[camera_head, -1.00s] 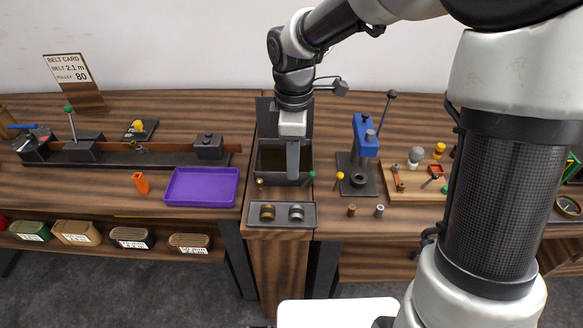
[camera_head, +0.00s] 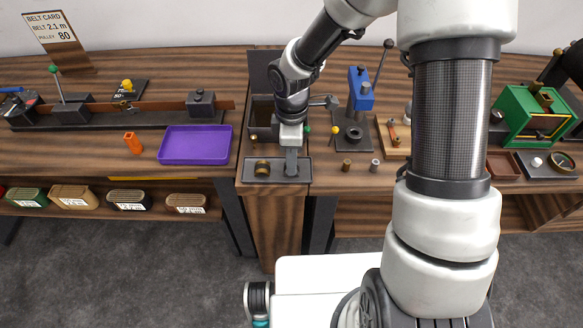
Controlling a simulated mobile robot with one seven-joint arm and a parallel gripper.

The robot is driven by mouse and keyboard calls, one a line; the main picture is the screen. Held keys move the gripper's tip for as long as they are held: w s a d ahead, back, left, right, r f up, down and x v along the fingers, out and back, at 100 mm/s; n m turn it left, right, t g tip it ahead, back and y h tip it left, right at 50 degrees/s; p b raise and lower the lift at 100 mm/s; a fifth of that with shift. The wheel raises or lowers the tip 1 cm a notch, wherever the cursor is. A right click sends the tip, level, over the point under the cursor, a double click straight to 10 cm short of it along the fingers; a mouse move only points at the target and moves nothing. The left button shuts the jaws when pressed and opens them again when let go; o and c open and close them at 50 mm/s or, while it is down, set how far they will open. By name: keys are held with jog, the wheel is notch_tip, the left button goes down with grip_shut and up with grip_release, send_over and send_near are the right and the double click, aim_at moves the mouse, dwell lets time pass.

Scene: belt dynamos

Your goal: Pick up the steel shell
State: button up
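A dark tray (camera_head: 250,179) stands at the front edge of the bench. A brass-coloured shell (camera_head: 262,168) sits in its left part. My gripper (camera_head: 291,171) points down over the right part of the tray, where the steel shell sat in the earlier frame. The steel shell is now hidden behind or between the fingers. I cannot tell whether they touch it, or whether they are open or shut.
A dark open bin (camera_head: 262,104) is behind the tray. A purple tray (camera_head: 195,145) lies to the left. A small brass piece (camera_head: 347,165), a small steel piece (camera_head: 375,166) and a blue press (camera_head: 361,88) are to the right. My arm hides part of the right bench.

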jog(key=shift+f, duration=0.95)
jog(key=shift+c, duration=0.2)
jog(key=c, duration=0.7)
